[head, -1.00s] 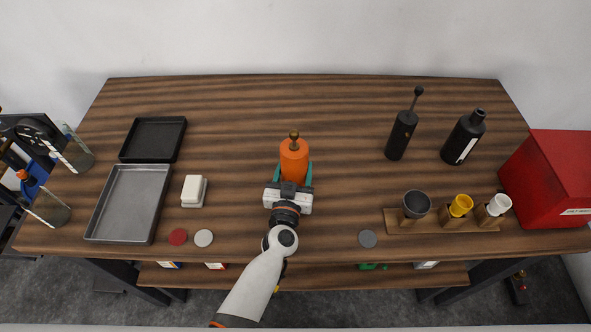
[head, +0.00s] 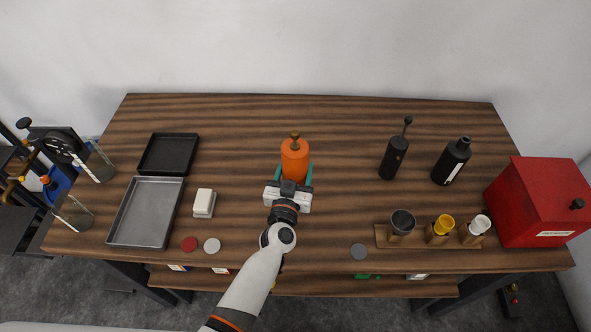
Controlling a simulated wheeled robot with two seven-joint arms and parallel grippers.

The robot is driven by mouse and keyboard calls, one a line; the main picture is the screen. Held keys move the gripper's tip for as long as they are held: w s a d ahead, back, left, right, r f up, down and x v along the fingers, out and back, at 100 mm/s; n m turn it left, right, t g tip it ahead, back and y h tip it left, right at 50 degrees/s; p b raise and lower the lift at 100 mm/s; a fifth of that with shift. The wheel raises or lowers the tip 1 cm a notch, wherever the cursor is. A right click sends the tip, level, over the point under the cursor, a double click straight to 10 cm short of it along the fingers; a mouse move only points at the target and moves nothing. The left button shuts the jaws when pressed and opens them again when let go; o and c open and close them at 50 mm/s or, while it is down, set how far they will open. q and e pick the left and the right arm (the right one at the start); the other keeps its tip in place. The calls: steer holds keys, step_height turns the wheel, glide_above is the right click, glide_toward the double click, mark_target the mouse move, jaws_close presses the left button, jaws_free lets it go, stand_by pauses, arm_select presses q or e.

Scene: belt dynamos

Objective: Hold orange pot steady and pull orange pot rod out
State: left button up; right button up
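The orange pot (head: 295,162) stands upright near the middle of the wooden table. Its rod shows as a short stem with a brown knob (head: 295,136) on top of the pot, low against the lid. My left gripper (head: 294,172) reaches in from the front, with its teal fingers on both sides of the pot's body, seemingly touching it. The pot's lower front is hidden behind the gripper's white body. My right gripper is not in view.
A black bottle with a rod (head: 393,158) and another black bottle (head: 452,160) stand right of the pot. A wooden rack (head: 383,238) with cups and a red box (head: 540,200) are farther right. Trays (head: 146,212) and a white block (head: 204,202) lie left. Table behind the pot is clear.

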arm_select(q)
steer(key=shift+f+b, duration=3.7)
steer(key=shift+f, duration=0.55)
steer(key=shift+f, duration=0.2)
steer(key=shift+f+b, duration=0.25)
steer(key=shift+b, duration=0.05)
steer(key=shift+f, duration=0.1)
